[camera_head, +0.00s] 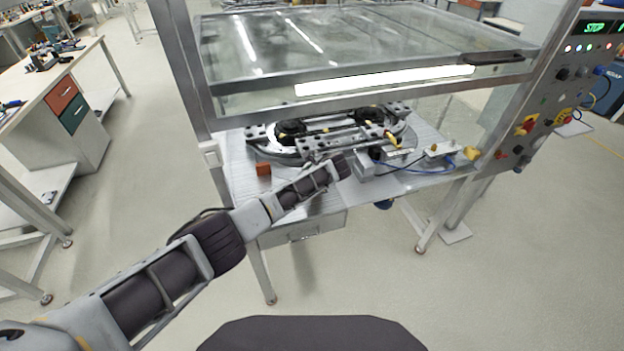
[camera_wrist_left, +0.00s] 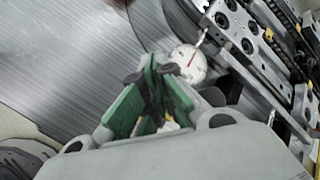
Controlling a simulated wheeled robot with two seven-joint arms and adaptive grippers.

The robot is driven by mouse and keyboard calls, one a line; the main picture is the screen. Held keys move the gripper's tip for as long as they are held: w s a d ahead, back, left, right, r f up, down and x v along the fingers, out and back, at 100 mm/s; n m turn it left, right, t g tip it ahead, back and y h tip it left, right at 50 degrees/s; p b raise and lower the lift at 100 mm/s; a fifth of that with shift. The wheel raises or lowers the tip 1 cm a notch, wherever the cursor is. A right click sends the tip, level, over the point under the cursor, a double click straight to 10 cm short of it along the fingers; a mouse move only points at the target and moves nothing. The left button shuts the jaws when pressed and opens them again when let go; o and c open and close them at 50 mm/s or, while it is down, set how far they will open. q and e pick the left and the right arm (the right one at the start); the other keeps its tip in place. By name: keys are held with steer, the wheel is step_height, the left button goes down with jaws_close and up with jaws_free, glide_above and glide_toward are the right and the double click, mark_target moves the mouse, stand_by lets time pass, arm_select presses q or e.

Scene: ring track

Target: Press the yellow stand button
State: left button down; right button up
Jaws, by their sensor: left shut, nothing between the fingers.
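In the head view, a small yellow knob (camera_head: 434,148) stands on a low plate at the right part of the stand's table. A larger yellow piece (camera_head: 472,153) sits at the table's right corner. I cannot tell for sure which is the stand button. My left gripper (camera_head: 346,165) is over the table's front part, left of both and apart from them. In the left wrist view, its green-padded fingers (camera_wrist_left: 158,75) are shut with nothing held. They point toward a white dial gauge (camera_wrist_left: 187,64). My right gripper is not in view.
The ring track (camera_head: 290,155) with rails and black parts lies behind my gripper, under a raised glass cover (camera_head: 375,77). A control panel (camera_head: 560,105) stands on the right. Blue cable (camera_head: 425,167) crosses near the yellow knob.

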arm_select(q)
steer(key=shift+r, duration=0.1)
stand_by(0.3)
steer(key=shift+r+p, duration=2.4)
steer(key=shift+r, duration=0.1)
steer(key=shift+s+f, duration=0.1)
steer(key=shift+f, duration=0.05)
